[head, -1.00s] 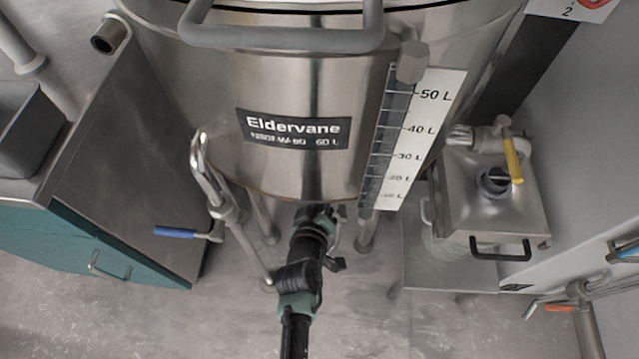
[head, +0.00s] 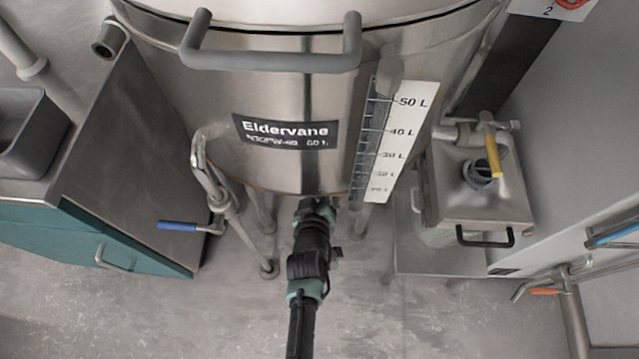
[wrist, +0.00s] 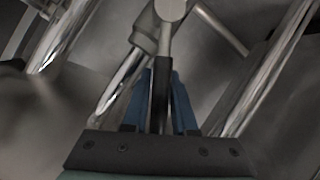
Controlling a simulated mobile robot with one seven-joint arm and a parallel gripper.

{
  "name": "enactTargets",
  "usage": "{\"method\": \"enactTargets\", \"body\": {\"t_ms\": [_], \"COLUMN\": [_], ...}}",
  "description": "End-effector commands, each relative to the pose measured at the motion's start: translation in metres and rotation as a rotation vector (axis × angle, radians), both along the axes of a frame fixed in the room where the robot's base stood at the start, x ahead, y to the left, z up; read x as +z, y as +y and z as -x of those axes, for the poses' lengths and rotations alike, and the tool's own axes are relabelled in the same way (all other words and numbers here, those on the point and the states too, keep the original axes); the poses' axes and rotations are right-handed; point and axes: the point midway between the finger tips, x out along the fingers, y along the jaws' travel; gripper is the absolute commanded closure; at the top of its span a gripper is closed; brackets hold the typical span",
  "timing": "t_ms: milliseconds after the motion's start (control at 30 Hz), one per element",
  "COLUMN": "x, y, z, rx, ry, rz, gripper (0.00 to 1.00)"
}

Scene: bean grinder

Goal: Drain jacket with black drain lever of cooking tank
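The cooking tank (head: 275,85), a steel vessel labelled Eldervane, stands at the centre of the head view. My gripper (head: 318,204) reaches under the tank's front lower edge. In the wrist view, a grey valve fitting (wrist: 145,32) shows at the top, and the black drain lever (wrist: 161,95) extends from it toward me. The blue fingers of my gripper (wrist: 161,82) lie on both sides of the lever, very close to it. Whether both fingers press on it cannot be told. In the head view the lever is hidden behind my gripper.
Steel tank legs (head: 257,215) stand close on both sides of my gripper. A pipe with a blue-handled valve (head: 178,226) is at the left, beside a teal cabinet (head: 75,240). A steel unit with a yellow handle (head: 494,158) is at the right. The front floor is clear.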

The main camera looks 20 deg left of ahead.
Motion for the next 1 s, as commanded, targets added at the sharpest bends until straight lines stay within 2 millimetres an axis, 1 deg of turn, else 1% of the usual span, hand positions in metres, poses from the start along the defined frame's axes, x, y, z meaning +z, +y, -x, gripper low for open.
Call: {"method": "enactTargets", "body": {"t_ms": [33, 100, 133, 667, 833, 1000], "x": [0.0, 0.0, 0.0, 0.0, -0.003, -0.01], "y": [0.0, 0.0, 0.0, -0.002, -0.002, -0.001], "z": [0.0, 0.0, 0.0, -0.001, -0.001, -0.001], "rx": [0.0, 0.0, 0.0, -0.004, -0.004, -0.003], "ry": [0.0, 0.0, 0.0, -0.002, -0.01, -0.031], "rz": [0.0, 0.0, 0.0, 0.001, 0.022, 0.094], "gripper": [0.63, 0.51, 0.49, 0.49, 0.49, 0.49]}}
